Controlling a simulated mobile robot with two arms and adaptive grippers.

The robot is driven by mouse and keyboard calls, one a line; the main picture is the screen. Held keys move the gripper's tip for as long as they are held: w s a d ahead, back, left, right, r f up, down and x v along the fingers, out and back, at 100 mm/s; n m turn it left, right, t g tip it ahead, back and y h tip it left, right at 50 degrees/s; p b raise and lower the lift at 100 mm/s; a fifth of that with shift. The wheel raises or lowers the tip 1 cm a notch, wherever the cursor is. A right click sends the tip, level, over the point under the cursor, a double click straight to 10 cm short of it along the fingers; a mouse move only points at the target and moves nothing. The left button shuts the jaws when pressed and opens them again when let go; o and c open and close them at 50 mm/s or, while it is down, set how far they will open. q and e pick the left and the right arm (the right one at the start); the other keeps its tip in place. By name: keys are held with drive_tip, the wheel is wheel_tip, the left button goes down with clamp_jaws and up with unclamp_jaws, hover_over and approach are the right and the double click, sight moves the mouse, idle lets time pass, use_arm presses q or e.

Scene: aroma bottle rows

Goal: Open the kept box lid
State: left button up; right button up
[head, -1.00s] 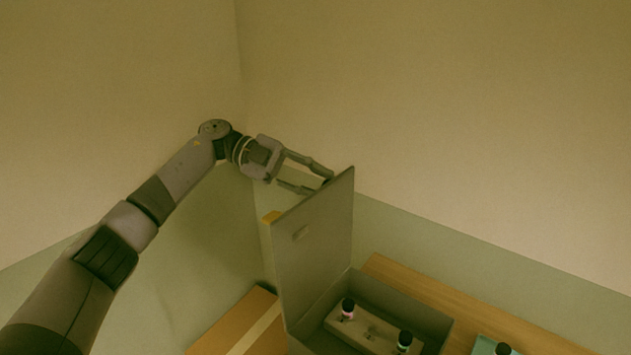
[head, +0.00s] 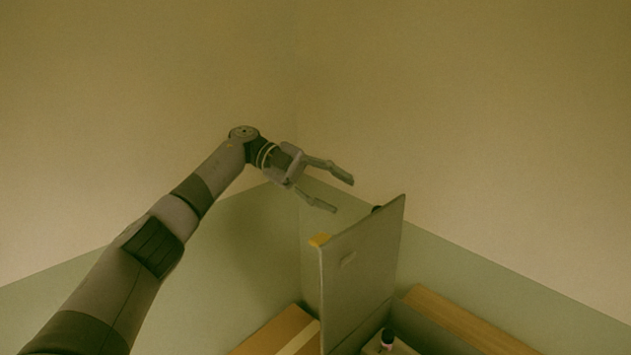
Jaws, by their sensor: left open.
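The grey box lid (head: 360,268) stands raised, close to upright, with a small tab on its face. The box (head: 372,336) below it is mostly cut off by the bottom edge. My left gripper (head: 341,195) is open and empty, above and left of the lid's top edge. Its fingers look apart from the lid. My right gripper is not in view.
A wooden surface (head: 465,322) extends right of the box, and an orange-brown surface (head: 270,334) lies to the left. A small dark thing (head: 377,209) peeks over the lid. Walls meet behind.

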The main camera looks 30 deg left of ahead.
use_arm(q)
drive_tip(key=shift+v, duration=2.45)
drive_tip(key=shift+f, duration=0.1)
